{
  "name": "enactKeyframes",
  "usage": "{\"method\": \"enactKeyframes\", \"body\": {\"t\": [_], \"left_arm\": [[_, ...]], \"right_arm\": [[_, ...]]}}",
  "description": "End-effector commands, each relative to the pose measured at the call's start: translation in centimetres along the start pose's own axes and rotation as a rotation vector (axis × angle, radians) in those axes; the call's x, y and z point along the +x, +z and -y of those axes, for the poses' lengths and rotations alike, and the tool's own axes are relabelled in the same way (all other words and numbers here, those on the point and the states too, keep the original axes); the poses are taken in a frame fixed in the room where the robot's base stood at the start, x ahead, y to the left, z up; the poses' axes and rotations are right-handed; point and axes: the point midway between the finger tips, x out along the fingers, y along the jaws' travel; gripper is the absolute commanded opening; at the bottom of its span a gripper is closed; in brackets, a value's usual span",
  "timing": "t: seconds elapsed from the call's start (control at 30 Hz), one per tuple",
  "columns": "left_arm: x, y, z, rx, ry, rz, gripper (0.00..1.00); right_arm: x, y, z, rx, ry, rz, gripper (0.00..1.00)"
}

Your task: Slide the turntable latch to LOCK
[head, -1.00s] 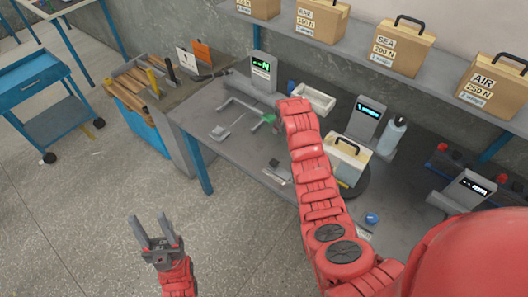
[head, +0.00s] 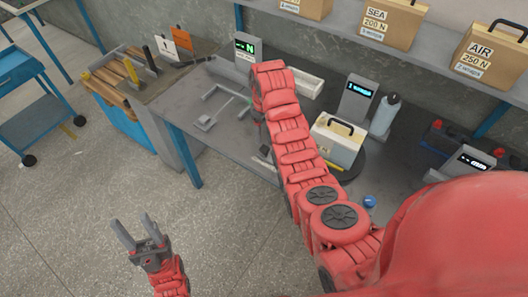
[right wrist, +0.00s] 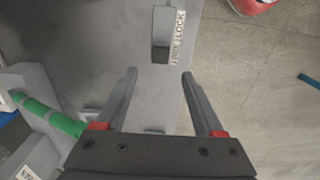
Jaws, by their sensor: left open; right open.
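The latch (right wrist: 161,25) shows in the right wrist view as a grey piece with a dark block, beside a white label (right wrist: 178,38) on which LOCK is readable. It lies beyond my right fingertips, near the table edge. My right gripper (right wrist: 158,76) is open and empty, with the latch ahead of the gap between its fingers. In the head view my right arm hides this gripper. The dark round turntable (head: 352,172) carries a pale box with a black handle (head: 337,142). My left gripper (head: 133,224) is open and empty over the floor.
A gauge with a green N display (head: 247,50) stands at the back. A green sleeve (right wrist: 48,116) on a bar lies left of my right gripper. A gauge post (head: 355,101) and bottle (head: 384,116) stand behind the turntable. Boxes line the shelf above. The floor is clear at front left.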

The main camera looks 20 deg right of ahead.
Motion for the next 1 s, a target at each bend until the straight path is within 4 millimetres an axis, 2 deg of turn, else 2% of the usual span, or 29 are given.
{"method": "enactKeyframes", "body": {"t": [0.07, 0.23, 0.4, 0.63, 0.93, 1.0], "left_arm": [[0.3, -0.1, 0.0, 0.000, 0.000, -0.003, 0.50], [1.8, -0.3, 0.1, 0.000, 0.000, -0.002, 0.50], [2.1, -0.4, 0.1, 0.000, 0.000, -0.002, 0.50], [2.3, -0.4, 0.1, 0.000, 0.000, -0.002, 0.50], [2.3, -0.4, 0.1, 0.000, 0.000, -0.002, 0.50], [2.3, -0.4, 0.1, 0.000, 0.000, -0.002, 0.50]], "right_arm": [[1.9, 0.2, 0.2, 0.000, -0.006, 0.007, 0.70], [4.6, 0.2, 0.2, 0.000, -0.007, 0.009, 0.70], [6.4, 0.1, 0.1, 0.000, -0.005, 0.007, 0.70], [7.6, 0.1, 0.1, 0.000, -0.003, 0.005, 0.70], [7.8, 0.1, 0.1, 0.000, -0.001, 0.003, 0.70], [7.8, 0.1, 0.1, 0.000, -0.001, 0.003, 0.57]]}}
